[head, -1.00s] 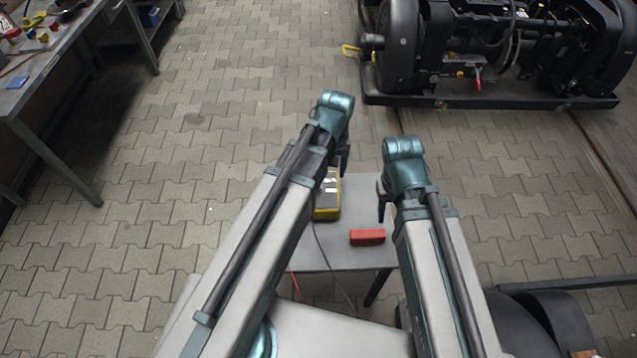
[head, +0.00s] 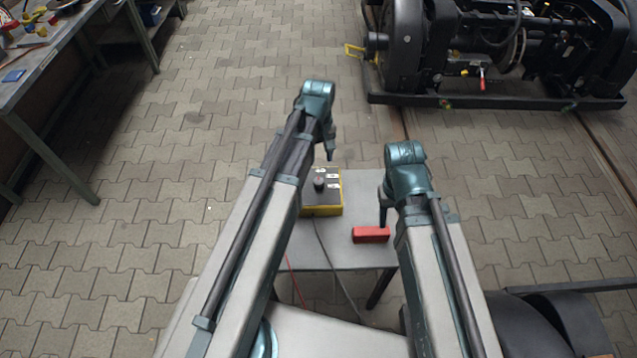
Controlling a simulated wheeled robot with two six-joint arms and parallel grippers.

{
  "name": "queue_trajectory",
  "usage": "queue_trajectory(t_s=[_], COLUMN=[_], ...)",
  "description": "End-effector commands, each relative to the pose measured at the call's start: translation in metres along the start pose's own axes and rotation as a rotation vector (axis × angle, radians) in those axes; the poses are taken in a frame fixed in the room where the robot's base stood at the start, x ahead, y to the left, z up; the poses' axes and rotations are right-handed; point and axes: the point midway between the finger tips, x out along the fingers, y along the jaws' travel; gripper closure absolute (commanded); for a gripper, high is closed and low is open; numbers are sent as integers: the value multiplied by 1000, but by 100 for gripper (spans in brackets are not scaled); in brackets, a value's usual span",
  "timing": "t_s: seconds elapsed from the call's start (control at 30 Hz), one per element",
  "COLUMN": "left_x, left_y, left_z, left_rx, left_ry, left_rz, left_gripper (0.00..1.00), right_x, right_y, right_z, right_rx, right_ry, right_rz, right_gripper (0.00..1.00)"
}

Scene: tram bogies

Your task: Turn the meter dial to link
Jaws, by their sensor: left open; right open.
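The meter (head: 322,207) is a yellow box with a dark top on the small grey table, partly hidden behind my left arm. Its dark round dial (head: 319,184) stands up on the top face, with small white labels beside it; the lettering and the dial's setting are too small to read. My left gripper (head: 330,155) is open and empty, above the far edge of the meter and apart from the dial. My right gripper (head: 383,215) is open and empty, to the right of the meter and by the red block (head: 370,235).
The small grey table (head: 345,256) has bare space around the meter. A dark cable and a red cable run off its front edge. A workbench (head: 40,60) with tools stands at left. A black bogie (head: 490,50) stands at the back right. Paved floor is clear between.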

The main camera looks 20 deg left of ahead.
Motion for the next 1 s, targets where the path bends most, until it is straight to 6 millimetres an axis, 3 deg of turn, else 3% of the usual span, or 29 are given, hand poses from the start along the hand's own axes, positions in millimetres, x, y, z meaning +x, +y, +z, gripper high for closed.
queue_trajectory(t_s=[0.03, 0.6, 1.0], left_x=[15, 92, 98], left_y=[0, 0, 0], left_z=[0, 0, 0], left_rx=[0, 1, 1], left_ry=[0, 0, 0], left_rz=[0, 0, 0], left_gripper=[31, 31, 31], right_x=[15, 91, 97], right_y=[-1, -9, -9], right_z=[-1, -5, -6], right_rx=[0, -1, -1], right_ry=[0, 0, 0], right_rz=[0, 0, 0], right_gripper=[50, 50, 50])
